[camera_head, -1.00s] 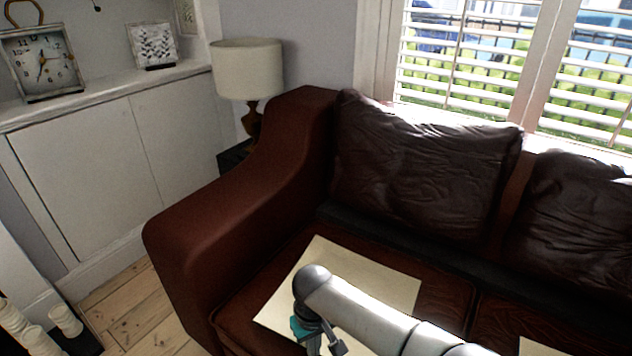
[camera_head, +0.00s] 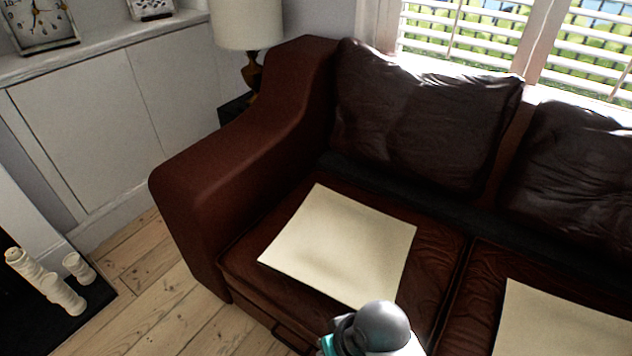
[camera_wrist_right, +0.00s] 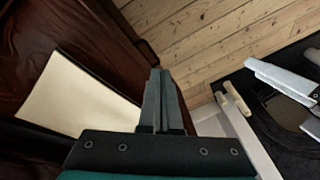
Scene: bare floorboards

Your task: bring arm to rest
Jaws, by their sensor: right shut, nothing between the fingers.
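My right arm shows at the bottom centre of the head view as a dark grey rounded joint (camera_head: 380,325) with a bit of teal. It overlaps the near edge of a cream sheet in the picture. The fingers are outside that view. In the right wrist view my right gripper (camera_wrist_right: 160,78) is shut and empty, its two grey fingers side by side. A cream sheet (camera_wrist_right: 72,97) and dark red-brown leather lie to its left, floorboards beyond it.
A brown leather sofa (camera_head: 230,150) fills the middle and right, with a cream sheet (camera_head: 340,243) on its left seat and another (camera_head: 560,325) on the right seat. White candles (camera_head: 50,283) stand at lower left. Floorboards (camera_head: 150,290) between are clear.

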